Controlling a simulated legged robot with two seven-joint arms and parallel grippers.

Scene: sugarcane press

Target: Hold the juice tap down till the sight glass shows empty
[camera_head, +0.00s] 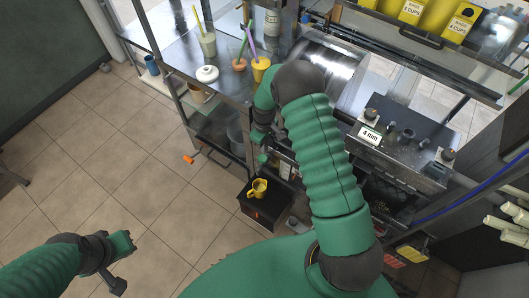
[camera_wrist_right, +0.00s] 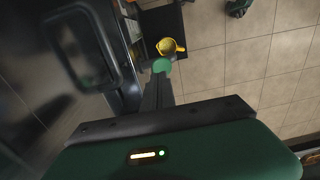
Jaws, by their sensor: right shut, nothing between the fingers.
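The press (camera_head: 400,150) is a dark metal machine with a "4 mm" label on the right of the head view. My right gripper (camera_head: 262,158) is shut and empty at its left side, above a yellow jug (camera_head: 258,189). The jug stands on a black box; the right wrist view shows it (camera_wrist_right: 168,46) just beyond my closed green-tipped fingers (camera_wrist_right: 161,67). I cannot make out the juice tap or the sight glass; my right arm covers part of the press front.
A metal table (camera_head: 225,75) left of the press holds cups with stirrers and a white round item. The black box (camera_head: 265,210) stands on the tiled floor. Yellow bins (camera_head: 412,12) are at the back. Open floor lies left.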

